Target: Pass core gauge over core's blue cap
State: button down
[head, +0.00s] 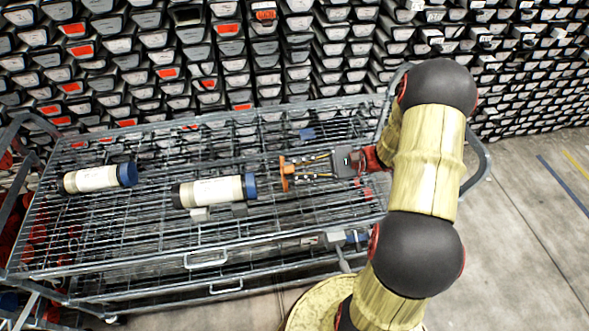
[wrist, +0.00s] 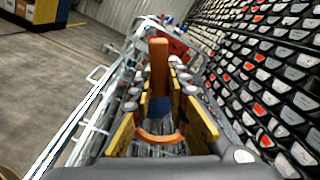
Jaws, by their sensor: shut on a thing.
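The orange core gauge (head: 284,173) is held in my gripper (head: 296,170) above the cart's wire deck. In the wrist view the gauge (wrist: 158,66) shows as an upright orange bar and a curved orange part between the yellow fingers (wrist: 158,95). The nearer core (head: 210,191) is a white tube lying on its side, with its blue cap (head: 249,186) facing my gripper. The gauge is to the right of this cap, with a small gap in the head view. The cap (wrist: 160,106) is partly visible behind the gauge in the wrist view.
A second white core (head: 94,179) with a blue cap lies further left on the wire cart (head: 205,262). Grey blocks (head: 200,214) sit below the nearer core. Racks of core boxes (head: 230,50) stand close behind the cart. Open floor (head: 530,220) lies to the right.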

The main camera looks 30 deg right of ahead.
jog(key=shift+f+b, duration=1.35)
jog(key=shift+f, duration=0.55)
jog(key=shift+r+p, duration=0.15)
jog(key=shift+p, duration=0.45)
jog(key=p+x, duration=0.2)
jog(key=x, duration=0.8)
jog(key=shift+w+a, duration=0.15)
jog(key=shift+a, duration=0.25)
jog(key=shift+a+p, duration=0.1)
jog(key=shift+p, duration=0.2)
dwell(1.2)
jog(key=shift+v, duration=4)
